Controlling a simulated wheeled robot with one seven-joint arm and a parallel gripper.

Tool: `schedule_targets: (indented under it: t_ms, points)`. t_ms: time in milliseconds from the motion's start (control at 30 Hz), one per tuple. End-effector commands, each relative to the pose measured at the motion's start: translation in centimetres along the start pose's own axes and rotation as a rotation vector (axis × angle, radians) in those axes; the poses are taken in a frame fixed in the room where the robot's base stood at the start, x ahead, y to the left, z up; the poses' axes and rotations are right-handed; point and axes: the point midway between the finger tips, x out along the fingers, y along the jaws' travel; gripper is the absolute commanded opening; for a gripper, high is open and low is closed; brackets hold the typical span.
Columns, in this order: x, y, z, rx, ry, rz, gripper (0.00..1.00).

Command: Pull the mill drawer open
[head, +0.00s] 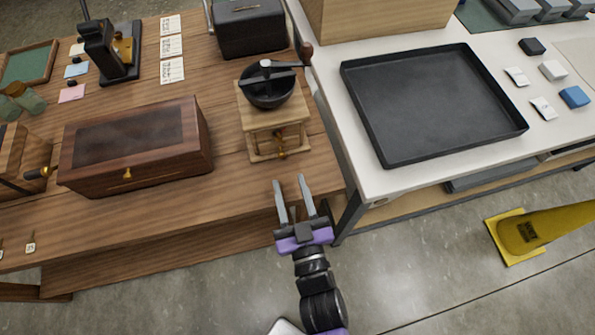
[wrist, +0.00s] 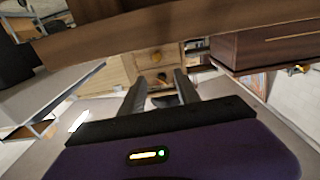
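The coffee mill (head: 245,115) stands on the wooden table near its right edge. It has a light wooden body, a dark bowl and a crank on top. Its drawer (head: 266,143) is in the front face, with a small brass knob (head: 281,154), and looks shut. My gripper (head: 290,181) is open and empty, in front of the mill and apart from it, its fingers pointing towards the drawer side. In the wrist view the mill (wrist: 158,57) shows beyond the two spread fingers (wrist: 159,82); its knob is too small there to place surely.
A dark wooden box (head: 135,145) with a brass knob stands left of the mill. A black case (head: 248,28) is behind it. A white table (head: 400,183) with a black tray (head: 430,152) is at the right. A yellow floor sign (head: 545,228) lies right on the floor.

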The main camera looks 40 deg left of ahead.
Motion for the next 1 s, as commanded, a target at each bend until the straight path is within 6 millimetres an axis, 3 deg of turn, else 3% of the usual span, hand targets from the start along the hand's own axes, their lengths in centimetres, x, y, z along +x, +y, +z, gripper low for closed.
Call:
schedule_targets:
  t_ms: [33,167,600,1000]
  points:
    - [-0.4,0.1,1.5,0.006,-0.026,0.001,0.38]
    - [0.2,0.1,1.4,0.030,-0.025,0.002,0.38]
    - [6.2,0.1,1.5,0.030,-0.025,0.002,0.38]
    - [7.3,0.1,1.6,0.029,-0.026,0.002,0.38]
